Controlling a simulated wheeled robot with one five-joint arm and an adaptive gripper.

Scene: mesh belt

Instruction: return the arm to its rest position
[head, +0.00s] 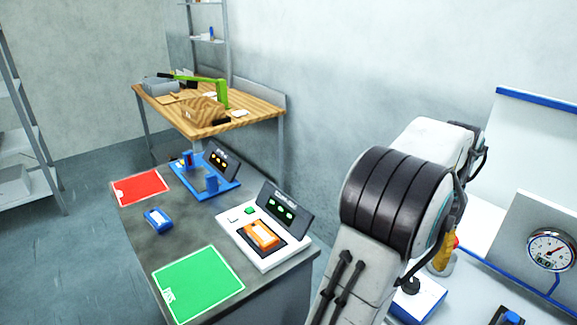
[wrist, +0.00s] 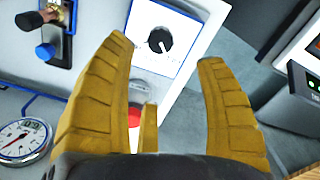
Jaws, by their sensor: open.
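My arm (head: 395,205), white with a ribbed black joint, fills the right middle of the head view and is bent. My gripper (wrist: 165,50) shows in the wrist view with two yellow fingers spread apart, open and with nothing between them in its grasp. In the head view only a bit of one yellow finger (head: 446,245) shows beside the arm; the rest is hidden behind it. Beyond the fingers in the wrist view is a white panel with a black knob (wrist: 159,42), and a red button (wrist: 134,117) partly covered by the fingers.
A grey bench carries a red mat (head: 140,187), a green mat (head: 197,285), a blue block (head: 158,220), a blue fixture (head: 205,185) and a white device holding an orange block (head: 262,235). A pressure gauge (head: 551,249) stands at right. A wooden table (head: 250,122) stands behind.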

